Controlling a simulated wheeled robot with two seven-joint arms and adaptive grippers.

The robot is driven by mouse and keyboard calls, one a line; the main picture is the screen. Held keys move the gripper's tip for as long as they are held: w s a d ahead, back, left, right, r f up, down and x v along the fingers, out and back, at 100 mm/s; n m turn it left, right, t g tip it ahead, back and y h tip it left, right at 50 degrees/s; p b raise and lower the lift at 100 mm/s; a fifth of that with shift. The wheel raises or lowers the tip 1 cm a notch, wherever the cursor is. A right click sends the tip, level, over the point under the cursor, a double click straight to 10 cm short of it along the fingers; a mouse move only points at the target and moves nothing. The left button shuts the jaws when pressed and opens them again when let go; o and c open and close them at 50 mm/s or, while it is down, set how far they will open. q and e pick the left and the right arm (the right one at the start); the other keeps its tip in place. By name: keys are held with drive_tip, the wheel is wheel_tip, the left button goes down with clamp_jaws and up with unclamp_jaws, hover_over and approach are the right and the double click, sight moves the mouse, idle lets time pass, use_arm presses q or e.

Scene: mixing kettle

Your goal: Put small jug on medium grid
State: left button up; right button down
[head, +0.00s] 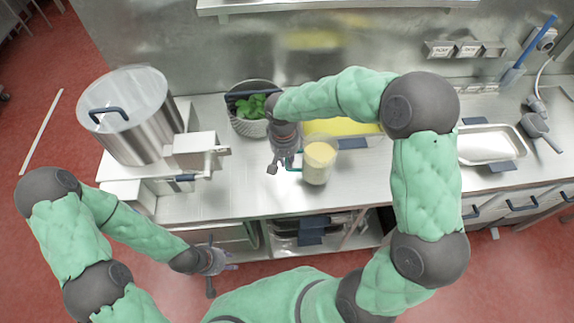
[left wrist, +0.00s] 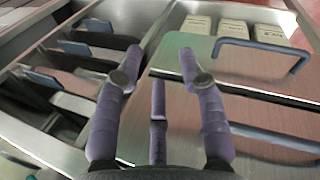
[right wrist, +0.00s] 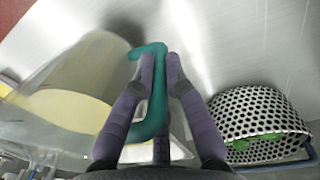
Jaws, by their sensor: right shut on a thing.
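The small jug (head: 319,165) holds pale yellow content and is in front of the yellow item on the counter. Its teal handle (right wrist: 157,100) is between the fingers of my right gripper (right wrist: 162,68), which is shut on it. In the head view, my right gripper (head: 284,167) is at the jug's left side. I cannot tell whether the jug's base touches the counter. My left gripper (head: 217,270) is open and empty in front of the counter's front edge; its spread fingers show in the left wrist view (left wrist: 162,80). I cannot make out a medium grid with certainty.
A large steel kettle (head: 147,125) stands on the left. A perforated basket (head: 246,126) with green leaves is behind my right gripper. A yellow item (head: 343,127) lies behind the jug. A metal tray (head: 490,145) is on the right. The counter front (head: 250,203) is clear.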

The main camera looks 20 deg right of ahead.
sight(287, 166)
drive_tip(key=shift+w+f+b, duration=0.2)
drive_tip(key=shift+f+b, duration=0.1)
drive_tip(key=shift+f, duration=1.5)
drive_tip(key=c, duration=1.4)
unclamp_jaws()
drive_tip(key=shift+o, duration=0.6)
drive_tip(key=shift+s, duration=0.1)
drive_tip(key=shift+r, duration=0.1)
